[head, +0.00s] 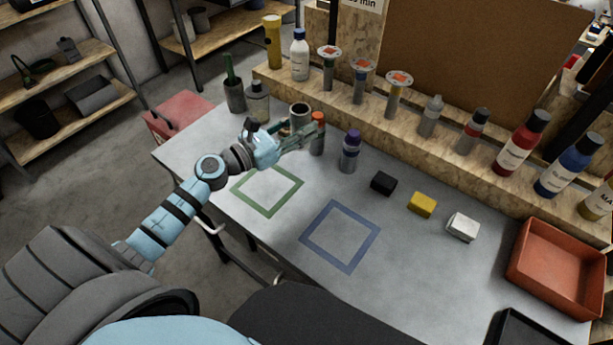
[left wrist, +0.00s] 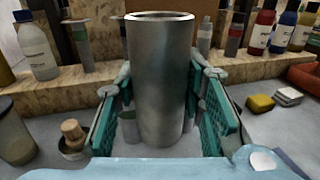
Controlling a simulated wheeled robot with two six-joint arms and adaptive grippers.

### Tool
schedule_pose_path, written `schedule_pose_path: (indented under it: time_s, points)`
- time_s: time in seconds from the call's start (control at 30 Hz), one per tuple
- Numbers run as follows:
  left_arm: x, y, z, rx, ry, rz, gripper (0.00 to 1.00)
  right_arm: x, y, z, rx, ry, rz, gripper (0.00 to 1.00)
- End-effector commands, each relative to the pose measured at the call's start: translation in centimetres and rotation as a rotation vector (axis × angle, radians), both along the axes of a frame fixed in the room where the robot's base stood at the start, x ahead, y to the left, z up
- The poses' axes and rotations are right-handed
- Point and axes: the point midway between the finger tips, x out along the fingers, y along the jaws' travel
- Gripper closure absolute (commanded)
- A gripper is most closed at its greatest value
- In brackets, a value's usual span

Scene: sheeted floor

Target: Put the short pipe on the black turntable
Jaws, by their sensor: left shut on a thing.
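A grey metal pipe (head: 299,110) stands upright at the far left part of the bench, its open dark top showing above my left gripper (head: 297,134). In the left wrist view the pipe (left wrist: 160,85) fills the middle, between the green-padded fingers of my left gripper (left wrist: 163,128). The gripper is shut on it. The pipe's lower end is hidden in the head view, so I cannot tell whether it touches the bench. I cannot make out a black turntable in either view. My right gripper is not in view.
An orange-capped bottle (head: 317,138) and a purple-capped bottle (head: 350,152) stand close right of the gripper. Black (head: 383,183), yellow (head: 422,204) and white (head: 463,227) blocks lie farther right, before a red bin (head: 560,287). Green (head: 268,212) and blue (head: 340,268) outlined squares are empty.

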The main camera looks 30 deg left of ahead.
Motion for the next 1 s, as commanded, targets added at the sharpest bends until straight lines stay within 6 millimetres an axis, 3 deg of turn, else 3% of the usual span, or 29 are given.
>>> schedule_pose_path:
  time_s: [0.03, 0.1, 0.5, 0.9, 0.93, 1.0]
  points:
    - [0.1, -0.1, -3.6, -0.005, 0.001, 0.001, 1.0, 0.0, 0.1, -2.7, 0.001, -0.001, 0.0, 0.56]
    - [0.1, -0.1, -6.0, -0.005, 0.001, -0.001, 1.0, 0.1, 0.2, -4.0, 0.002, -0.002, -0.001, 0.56]
    - [0.0, 0.0, -13.0, 0.0, -0.001, 0.001, 1.0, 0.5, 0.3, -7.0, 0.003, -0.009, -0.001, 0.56]
    - [-0.1, 0.1, -13.5, 0.002, -0.003, 0.002, 1.0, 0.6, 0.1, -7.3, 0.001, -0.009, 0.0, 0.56]
    - [-0.1, 0.1, -13.6, 0.001, -0.002, 0.002, 0.63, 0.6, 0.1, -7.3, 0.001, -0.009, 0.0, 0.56]
    - [-0.1, 0.1, -13.5, 0.001, -0.002, 0.002, 0.52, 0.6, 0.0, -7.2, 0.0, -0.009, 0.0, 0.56]
